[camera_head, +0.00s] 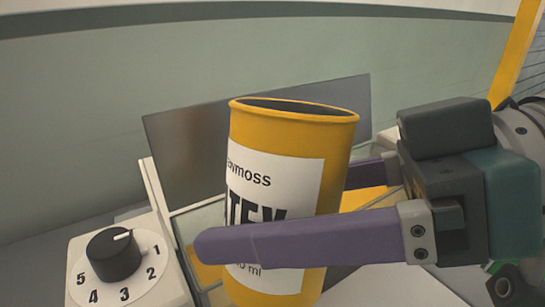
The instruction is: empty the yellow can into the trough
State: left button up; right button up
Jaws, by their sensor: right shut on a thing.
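The yellow can (338,165) has a white label with dark print and an open, dark top. It stands nearly upright, tilted slightly, in the middle of the head view. My right gripper (285,215) comes in from the right and is shut on the can, one purple finger across its front and the other behind it. The can's contents are not visible. I cannot make out the trough for certain; a light-rimmed, partly hidden structure (158,190) lies behind and left of the can. My left gripper is not in view.
A white box with a black dial (113,254), numbered around it, stands at the lower left, close to the can. A dark upright panel (187,140) stands behind the can. A yellow post (517,50) is at the upper right.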

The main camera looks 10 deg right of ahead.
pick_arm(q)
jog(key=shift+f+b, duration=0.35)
pick_arm(e)
jog(key=shift+w+d+r+m+g+y, duration=0.1)
jog(key=shift+w+d+m+g+y, duration=0.35)
jog(key=shift+m, duration=0.3)
jog(key=shift+w+d+r+m+g+y, duration=0.1)
jog(key=shift+w+d+m+g+y, duration=0.2)
jog(key=shift+w+m, duration=0.35)
jog(key=shift+s+m+y, duration=0.1)
jog(key=shift+m+y, duration=0.25)
jog(key=shift+m, duration=0.35)
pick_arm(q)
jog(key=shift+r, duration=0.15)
pick_arm(e)
jog(key=shift+s+a+f+m+g+y, duration=0.1)
jog(key=shift+f+m+g+y, duration=0.1)
jog(key=shift+m+g+y, duration=0.35)
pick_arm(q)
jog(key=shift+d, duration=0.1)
pick_arm(e)
jog(key=shift+f+m, duration=0.1)
jog(key=shift+m, duration=0.35)
jog(key=shift+f+m+y, duration=0.15)
jog(key=shift+m+y, duration=0.1)
jog(key=shift+m, duration=0.35)
jog(key=shift+f+m+y, duration=0.15)
jog(key=shift+m+y, duration=0.15)
jog(key=shift+m, duration=0.2)
